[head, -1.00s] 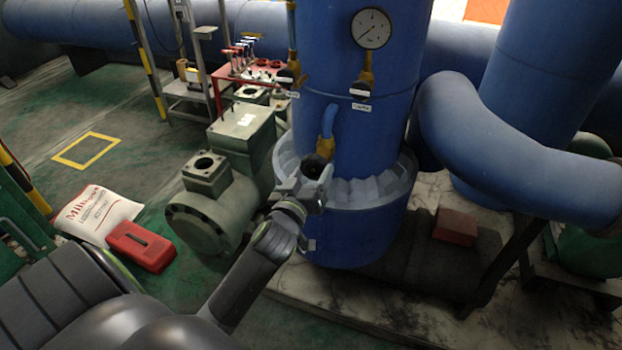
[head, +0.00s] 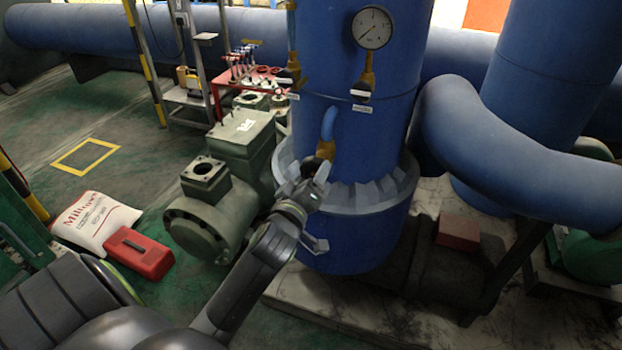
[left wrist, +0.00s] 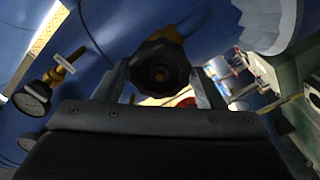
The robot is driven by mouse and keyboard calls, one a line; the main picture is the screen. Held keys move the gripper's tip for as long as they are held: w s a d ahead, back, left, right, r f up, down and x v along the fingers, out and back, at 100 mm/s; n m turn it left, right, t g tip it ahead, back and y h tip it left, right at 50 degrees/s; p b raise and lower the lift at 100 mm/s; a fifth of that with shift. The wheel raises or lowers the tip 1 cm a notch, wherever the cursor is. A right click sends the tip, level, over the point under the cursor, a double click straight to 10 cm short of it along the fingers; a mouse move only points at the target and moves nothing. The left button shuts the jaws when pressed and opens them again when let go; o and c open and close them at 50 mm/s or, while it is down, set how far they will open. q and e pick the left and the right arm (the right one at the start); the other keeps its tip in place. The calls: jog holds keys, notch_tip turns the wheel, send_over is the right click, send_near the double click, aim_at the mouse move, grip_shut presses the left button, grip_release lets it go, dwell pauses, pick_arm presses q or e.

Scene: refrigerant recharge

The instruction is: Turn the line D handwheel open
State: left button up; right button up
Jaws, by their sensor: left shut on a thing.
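A black handwheel (left wrist: 160,70) sits between the two fingers of my left gripper in the left wrist view. It is on a brass valve (head: 326,150) at the end of a blue bent pipe on the large blue column (head: 350,190). In the head view my left gripper (head: 316,172) is at this valve, low on the column, and hides most of the handwheel (head: 311,166). The gripper is shut on the handwheel. I cannot read a line D label at this valve. My right gripper is not in view.
A pressure gauge (head: 372,28) and labelled valves are higher on the column. A grey-green pump (head: 215,205) stands close left of my arm. A red case (head: 138,253) and a white sack (head: 95,220) lie on the floor. A thick blue pipe (head: 500,150) bends at right.

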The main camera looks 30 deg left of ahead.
pick_arm(q)
jog(key=shift+n+b, duration=0.3)
jog(key=shift+n, duration=0.3)
jog(key=shift+n+b, duration=0.3)
jog(key=shift+n, duration=1.5)
jog(key=n+b, duration=0.1)
jog(key=n, duration=0.3)
jog(key=shift+r+n, duration=0.1)
jog(key=shift+n, duration=0.2)
jog(key=o, duration=1)
jog(key=shift+s, duration=0.1)
jog(key=shift+c, duration=0.2)
